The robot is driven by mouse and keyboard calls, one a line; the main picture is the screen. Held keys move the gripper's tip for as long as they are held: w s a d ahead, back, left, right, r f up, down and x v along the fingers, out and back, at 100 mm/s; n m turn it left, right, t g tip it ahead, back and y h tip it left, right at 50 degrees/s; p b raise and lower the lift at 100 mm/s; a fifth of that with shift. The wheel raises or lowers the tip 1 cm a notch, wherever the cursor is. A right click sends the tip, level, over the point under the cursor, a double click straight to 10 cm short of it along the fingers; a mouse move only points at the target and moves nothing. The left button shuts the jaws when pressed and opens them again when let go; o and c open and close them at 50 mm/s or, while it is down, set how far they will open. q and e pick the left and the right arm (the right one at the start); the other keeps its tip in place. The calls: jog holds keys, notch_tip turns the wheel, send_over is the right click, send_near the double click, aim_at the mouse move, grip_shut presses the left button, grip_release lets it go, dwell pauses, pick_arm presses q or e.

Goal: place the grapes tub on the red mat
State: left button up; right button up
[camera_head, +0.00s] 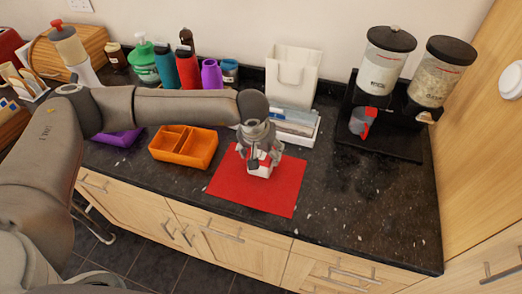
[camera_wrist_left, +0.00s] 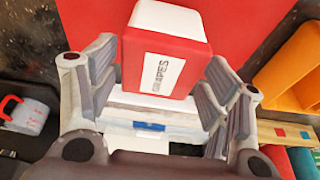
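The grapes tub (camera_head: 262,171) is a small red and white tub on the red mat (camera_head: 285,196), near the mat's back middle. In the left wrist view the tub (camera_wrist_left: 180,50) shows its white GRAPES label, with the red mat (camera_wrist_left: 235,20) behind it. My left gripper (camera_head: 261,156) is above the tub, pointing down. In the left wrist view its fingers (camera_wrist_left: 163,85) are spread on either side of the tub, and a gap shows by the right-hand fingers. The gripper partly hides the tub in the head view. My right gripper is not in view.
An orange divided tray (camera_head: 184,158) stands left of the mat, with a purple container (camera_head: 119,139) farther left. A white tray (camera_head: 303,130) and a white bag (camera_head: 292,77) are behind. A cereal dispenser (camera_head: 378,145) stands right. The counter (camera_head: 375,205) right of the mat is clear.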

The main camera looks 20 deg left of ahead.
pick_arm(q)
jog(key=shift+o, duration=0.2)
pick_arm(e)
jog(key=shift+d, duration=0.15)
pick_arm(q)
jog(key=shift+r, duration=0.35)
jog(key=b+v, duration=0.2)
jog(key=v, duration=0.9)
jog(key=shift+s+r+b, duration=0.2)
jog(key=shift+r+b, duration=0.1)
jog(key=shift+b, duration=0.1)
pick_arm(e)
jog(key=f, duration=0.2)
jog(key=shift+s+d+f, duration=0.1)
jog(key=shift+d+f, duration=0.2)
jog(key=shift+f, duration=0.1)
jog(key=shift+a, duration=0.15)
